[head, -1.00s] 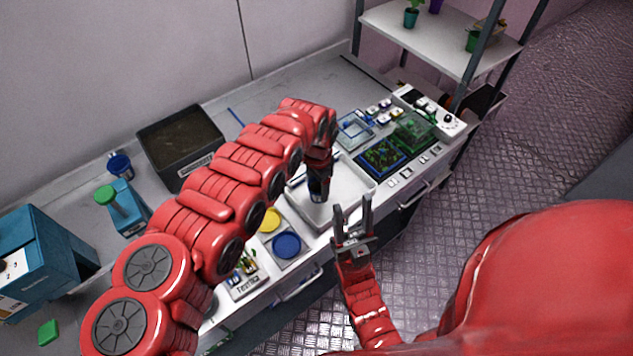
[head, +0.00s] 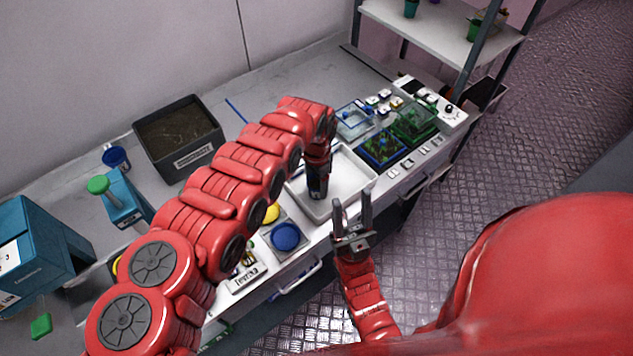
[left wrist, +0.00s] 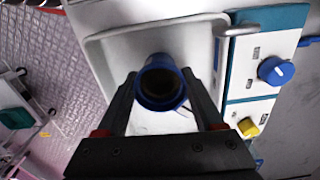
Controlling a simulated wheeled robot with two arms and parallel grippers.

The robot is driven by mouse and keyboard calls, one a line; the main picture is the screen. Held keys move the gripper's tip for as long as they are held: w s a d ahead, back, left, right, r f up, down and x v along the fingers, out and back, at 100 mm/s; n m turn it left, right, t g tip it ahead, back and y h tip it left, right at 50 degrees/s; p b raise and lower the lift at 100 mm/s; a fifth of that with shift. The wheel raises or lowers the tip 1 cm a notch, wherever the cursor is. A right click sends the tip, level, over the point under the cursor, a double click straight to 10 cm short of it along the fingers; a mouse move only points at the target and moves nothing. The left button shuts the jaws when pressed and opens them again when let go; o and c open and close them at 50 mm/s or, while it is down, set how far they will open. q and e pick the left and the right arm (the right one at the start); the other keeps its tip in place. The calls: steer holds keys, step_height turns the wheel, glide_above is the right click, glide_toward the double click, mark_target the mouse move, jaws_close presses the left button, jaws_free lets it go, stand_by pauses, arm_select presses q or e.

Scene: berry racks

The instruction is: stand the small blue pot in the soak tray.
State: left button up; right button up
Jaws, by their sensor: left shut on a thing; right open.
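The small blue pot (left wrist: 163,86) is between the fingers of my left gripper (left wrist: 160,80) in the left wrist view. I see into its open mouth, which looks dark inside. The white soak tray (left wrist: 103,62) lies beneath and around it in that view. In the head view my left gripper (head: 318,194) points down within the outline of the soak tray (head: 354,190); the pot is hidden there by the gripper. I cannot tell whether the pot touches the tray floor. My right gripper (head: 352,222) is open and empty, in front of the bench.
A dark soil bin (head: 178,138), a blue cup (head: 116,158) and a teal device (head: 124,204) stand left on the bench. A shelf rack (head: 440,32) stands at the back right.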

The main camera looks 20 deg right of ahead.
arm_select(q)
steer(key=shift+f, duration=0.3)
steer(key=o, duration=1.5)
